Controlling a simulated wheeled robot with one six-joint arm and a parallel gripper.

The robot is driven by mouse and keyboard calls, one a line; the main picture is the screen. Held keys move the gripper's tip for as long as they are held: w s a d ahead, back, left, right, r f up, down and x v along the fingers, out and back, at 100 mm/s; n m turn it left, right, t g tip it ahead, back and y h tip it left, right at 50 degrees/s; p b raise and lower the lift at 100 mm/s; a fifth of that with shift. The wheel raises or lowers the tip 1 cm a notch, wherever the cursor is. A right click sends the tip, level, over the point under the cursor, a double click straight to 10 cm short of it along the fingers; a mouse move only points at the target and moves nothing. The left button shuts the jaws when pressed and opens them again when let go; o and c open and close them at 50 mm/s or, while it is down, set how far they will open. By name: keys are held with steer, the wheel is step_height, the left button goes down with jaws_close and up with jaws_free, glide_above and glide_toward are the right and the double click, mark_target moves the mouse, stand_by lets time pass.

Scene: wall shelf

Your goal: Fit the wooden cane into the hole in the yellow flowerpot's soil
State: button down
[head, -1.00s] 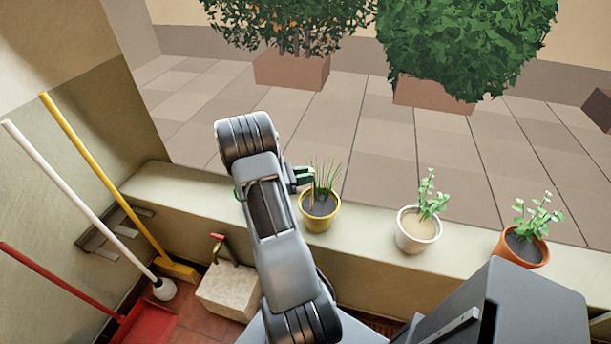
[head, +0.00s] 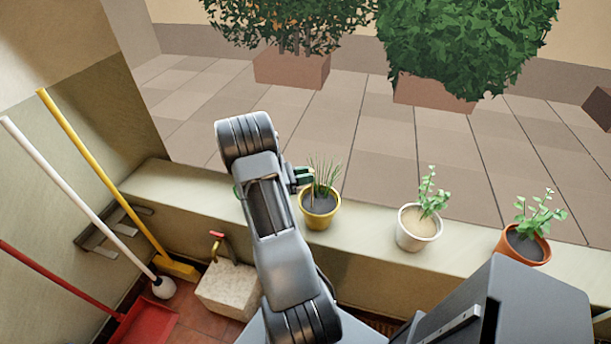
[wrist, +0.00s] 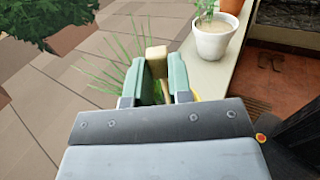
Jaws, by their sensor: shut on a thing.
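The yellow flowerpot (head: 320,219) stands on the ledge in the head view, with dark soil (head: 319,203) and thin grass-like stalks. In the wrist view only a sliver of its yellow rim (wrist: 196,96) shows beside the jaw. My gripper (head: 305,176) is at the pot's upper left, over its rim area. In the wrist view my gripper (wrist: 165,78) is shut on the wooden cane (wrist: 157,54), whose blocky top end stands between the green fingers. The cane's lower end and the hole are hidden, so I cannot tell whether the cane is in the hole.
A white pot (head: 417,238) and an orange pot (head: 523,246) with plants stand farther right on the ledge (head: 370,232). Brooms, a red dustpan (head: 150,322) and a pale block (head: 228,290) are at the left. Paving lies beyond the ledge.

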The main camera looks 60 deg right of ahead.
steer(key=shift+f+b, duration=0.45)
steer(key=shift+f, duration=0.25)
stand_by(0.9)
steer(key=c, duration=1)
jaws_free()
steer(key=shift+o, duration=0.2)
steer(key=b+v, duration=0.2)
steer(key=v, duration=1.1)
steer(key=shift+w+a, duration=0.25)
steer(key=shift+w, duration=0.05)
